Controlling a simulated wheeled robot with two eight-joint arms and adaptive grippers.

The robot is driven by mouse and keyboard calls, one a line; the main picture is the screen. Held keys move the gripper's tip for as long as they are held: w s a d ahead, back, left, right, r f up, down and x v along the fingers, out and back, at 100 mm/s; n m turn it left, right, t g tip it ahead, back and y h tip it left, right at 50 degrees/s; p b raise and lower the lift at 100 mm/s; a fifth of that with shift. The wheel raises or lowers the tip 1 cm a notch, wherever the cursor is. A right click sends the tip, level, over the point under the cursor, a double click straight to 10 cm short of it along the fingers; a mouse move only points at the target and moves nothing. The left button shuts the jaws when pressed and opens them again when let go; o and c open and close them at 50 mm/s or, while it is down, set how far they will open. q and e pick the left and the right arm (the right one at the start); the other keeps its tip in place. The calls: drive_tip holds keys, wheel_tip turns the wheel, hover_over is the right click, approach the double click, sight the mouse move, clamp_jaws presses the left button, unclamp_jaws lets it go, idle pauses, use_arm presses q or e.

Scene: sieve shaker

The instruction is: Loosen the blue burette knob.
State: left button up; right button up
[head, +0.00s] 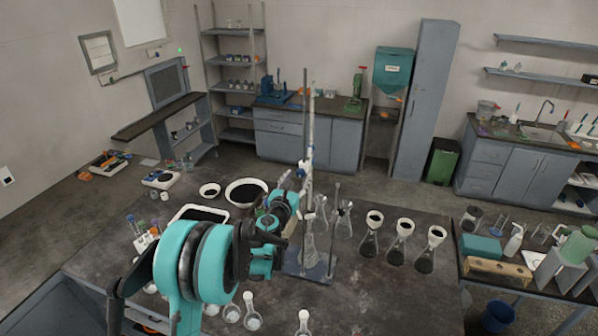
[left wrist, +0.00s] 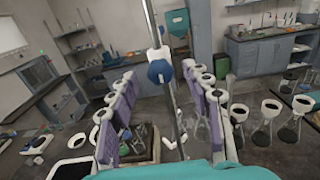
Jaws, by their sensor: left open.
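The blue burette knob (left wrist: 159,71) sits on a white valve body on the glass burette, which is clamped upright on a metal stand. In the left wrist view it lies ahead, between the spread fingers of my left gripper (left wrist: 160,76). The fingers are open with clear gaps on both sides and do not touch the knob. In the head view my left gripper (head: 292,187) is beside the burette (head: 310,135), left of it. The knob is too small to make out clearly there. My right gripper is not in view.
The stand's base (head: 317,270) rests on the dark table. Small round-bottom vessels (head: 252,314) lie near the front. The table's right front is mostly clear.

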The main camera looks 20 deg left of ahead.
use_arm(q)
drive_tip(key=shift+w, duration=1.15)
drive_tip(key=shift+s, duration=0.1)
drive_tip(key=c, duration=1.1)
